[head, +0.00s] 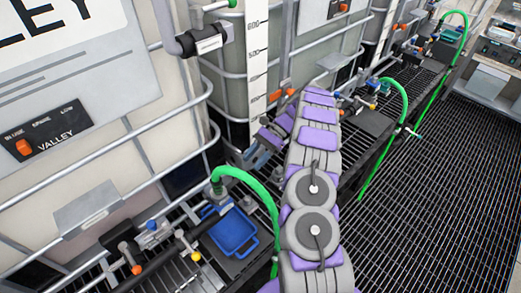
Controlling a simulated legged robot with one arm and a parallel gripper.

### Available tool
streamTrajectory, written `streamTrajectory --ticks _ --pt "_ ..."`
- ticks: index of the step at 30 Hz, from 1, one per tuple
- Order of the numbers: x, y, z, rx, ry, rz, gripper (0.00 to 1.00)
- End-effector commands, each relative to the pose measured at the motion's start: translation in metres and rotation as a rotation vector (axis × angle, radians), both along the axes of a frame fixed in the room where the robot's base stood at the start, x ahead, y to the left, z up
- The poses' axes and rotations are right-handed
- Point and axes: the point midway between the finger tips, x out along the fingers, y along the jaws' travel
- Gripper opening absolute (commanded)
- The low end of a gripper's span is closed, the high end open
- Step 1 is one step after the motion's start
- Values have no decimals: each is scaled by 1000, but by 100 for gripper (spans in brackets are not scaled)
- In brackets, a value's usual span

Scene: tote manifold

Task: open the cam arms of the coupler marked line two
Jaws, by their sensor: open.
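Green hoses run from several fittings along the row of totes. The near hose fitting (215,188) is at the lower middle. Another hose fitting (380,84) sits farther back, right of my arm, and a third (441,20) is at the far top. No line number is readable on any coupler, and I cannot tell their cam arms apart at this size. My gripper (252,158) is at the end of my folded arm, near the front of the second tote. It is small and partly hidden by the wrist; it is open, and nothing shows in it.
A large tote (100,105) marked VALLEY, with metal bars, fills the left. A blue tray (235,232) lies on the grating beside the near hose (262,190). Pipes with coloured handles (137,269) are at lower left. The grated floor (440,190) at right is clear.

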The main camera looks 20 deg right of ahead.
Motion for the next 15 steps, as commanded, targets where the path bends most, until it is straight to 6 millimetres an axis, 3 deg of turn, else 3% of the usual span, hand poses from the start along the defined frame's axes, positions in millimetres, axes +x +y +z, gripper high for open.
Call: streamTrajectory --ticks 15 --pt "6 -23 12 -10 7 -5 47"
